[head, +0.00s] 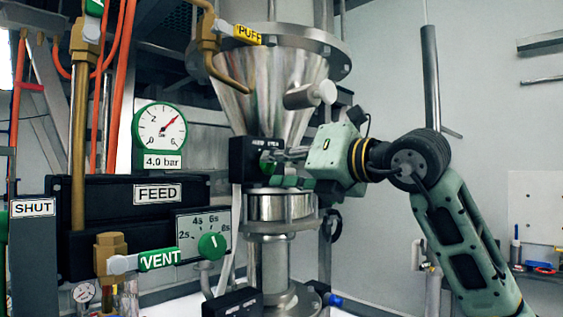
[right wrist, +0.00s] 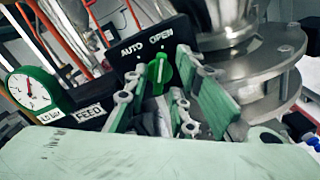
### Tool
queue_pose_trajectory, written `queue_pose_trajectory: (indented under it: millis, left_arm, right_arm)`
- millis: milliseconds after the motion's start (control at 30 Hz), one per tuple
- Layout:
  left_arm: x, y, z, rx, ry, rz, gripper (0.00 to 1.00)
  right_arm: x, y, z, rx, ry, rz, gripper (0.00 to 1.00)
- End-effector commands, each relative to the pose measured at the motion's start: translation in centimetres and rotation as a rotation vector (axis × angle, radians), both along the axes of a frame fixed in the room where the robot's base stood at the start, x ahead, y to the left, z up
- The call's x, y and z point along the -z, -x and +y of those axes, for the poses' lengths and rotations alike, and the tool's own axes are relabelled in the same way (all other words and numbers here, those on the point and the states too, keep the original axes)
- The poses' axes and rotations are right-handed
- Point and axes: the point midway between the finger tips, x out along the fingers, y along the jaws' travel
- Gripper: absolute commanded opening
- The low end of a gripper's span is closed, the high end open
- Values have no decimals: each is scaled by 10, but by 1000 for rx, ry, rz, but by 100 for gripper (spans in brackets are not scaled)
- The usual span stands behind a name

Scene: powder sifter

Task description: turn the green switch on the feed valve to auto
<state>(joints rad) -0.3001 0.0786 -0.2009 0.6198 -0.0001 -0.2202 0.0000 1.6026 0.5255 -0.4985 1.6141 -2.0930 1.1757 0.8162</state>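The feed valve's black switch box (head: 243,158) sits under the steel cone in the head view. In the right wrist view its face (right wrist: 146,50) carries the words AUTO at left and OPEN further right. The green switch (right wrist: 159,73) stands on that face, its white mark pointing up toward OPEN. My right gripper (head: 282,158) is at the face of the box. In the right wrist view its fingers (right wrist: 162,92) are spread, one on each side of the switch, with no clear grip on it. My left gripper is out of view.
A FEED panel (head: 157,192) with a pressure gauge (head: 160,128) stands left of the box. A green timer knob (head: 211,246) and a VENT lever (head: 160,259) are lower left. The steel cone (head: 260,85) is above and the steel column (head: 280,207) below my gripper.

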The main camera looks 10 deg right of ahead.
Motion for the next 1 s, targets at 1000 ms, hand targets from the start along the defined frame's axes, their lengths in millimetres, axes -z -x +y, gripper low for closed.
queue_pose_trajectory:
  millis: [1000]
  left_arm:
    - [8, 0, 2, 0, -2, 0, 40]
  right_arm:
    - [0, 1, -1, 1, 181, -123, 0]
